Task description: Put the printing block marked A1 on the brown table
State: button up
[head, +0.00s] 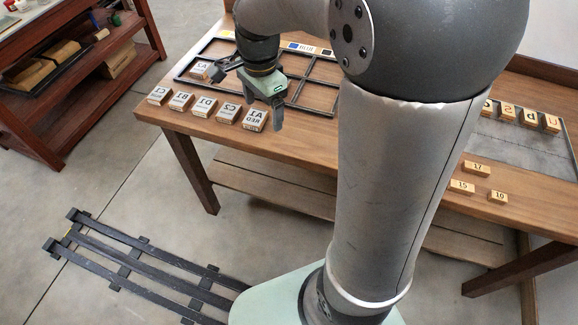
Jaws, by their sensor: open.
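The printing block marked A1 (256,119), with mirrored lettering and a second line reading RED, stands near the front edge of a brown wooden table (300,140). It is at the right end of a row with blocks C1 (158,95), B1 (181,100), D1 (204,106) and C2 (229,112). My gripper (247,97) is open above and just behind A1, with one finger to its right and the other farther back to the left. It holds nothing visible. Whether a finger touches A1 cannot be told. A reddish-brown shelved table (75,90) stands at upper left.
A black divided frame (318,92) lies behind the row, with one block (201,70) in its left part. Small numbered blocks (476,168) and a grey tray (520,145) are at right. A dark slatted rack (140,265) lies on the floor. My arm hides the table's middle.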

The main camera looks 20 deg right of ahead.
jog(key=s+f+n, duration=0.3)
jog(key=s+n, duration=1.2)
jog(key=s, duration=0.3)
jog(key=shift+a, duration=0.2)
